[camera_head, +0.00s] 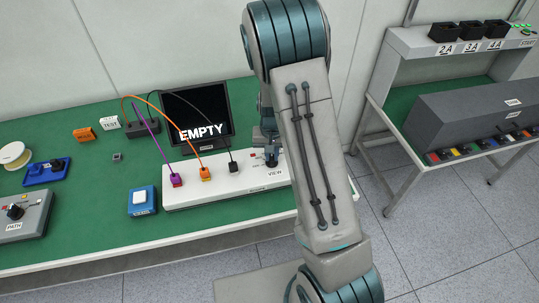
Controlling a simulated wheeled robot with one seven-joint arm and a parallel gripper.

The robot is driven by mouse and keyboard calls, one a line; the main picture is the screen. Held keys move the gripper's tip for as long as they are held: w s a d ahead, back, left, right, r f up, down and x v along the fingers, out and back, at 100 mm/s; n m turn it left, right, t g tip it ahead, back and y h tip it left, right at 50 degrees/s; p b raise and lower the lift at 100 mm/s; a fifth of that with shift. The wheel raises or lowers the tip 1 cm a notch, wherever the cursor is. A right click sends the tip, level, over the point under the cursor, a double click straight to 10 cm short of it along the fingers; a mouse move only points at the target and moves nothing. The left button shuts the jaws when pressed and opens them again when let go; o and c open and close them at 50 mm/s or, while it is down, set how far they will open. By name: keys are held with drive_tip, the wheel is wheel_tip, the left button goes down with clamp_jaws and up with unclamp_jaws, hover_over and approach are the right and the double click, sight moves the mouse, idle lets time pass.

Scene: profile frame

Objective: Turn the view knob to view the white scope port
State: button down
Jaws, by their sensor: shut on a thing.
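The view knob (271,161) is a small dark knob at the right end of a long white box (222,194), above the label VIEW. My gripper (268,142) points down and is shut on the knob; my arm partly hides this area, so the knob's exact pointing direction cannot be told. Purple (176,181), orange (205,174) and black (233,167) plugs sit along the box top, each with a cable. I cannot make out a white port. The black monitor (197,105) behind the box reads EMPTY.
On the green table are a blue box with a white button (142,201), a grey PATH box with a knob (22,214), a blue device (46,172), a spool (14,155), an orange block (84,134) and a white TEST block (109,122). A second bench (430,95) stands right.

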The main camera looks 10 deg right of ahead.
sight(272, 157)
drive_tip(key=m, duration=0.6)
drive_tip(key=shift+r, duration=0.1)
idle(0.6)
drive_tip(key=c, duration=1.4)
unclamp_jaws()
drive_tip(key=shift+c, duration=0.2)
wheel_tip(272, 157, up, 14)
drive_tip(key=b, duration=0.1)
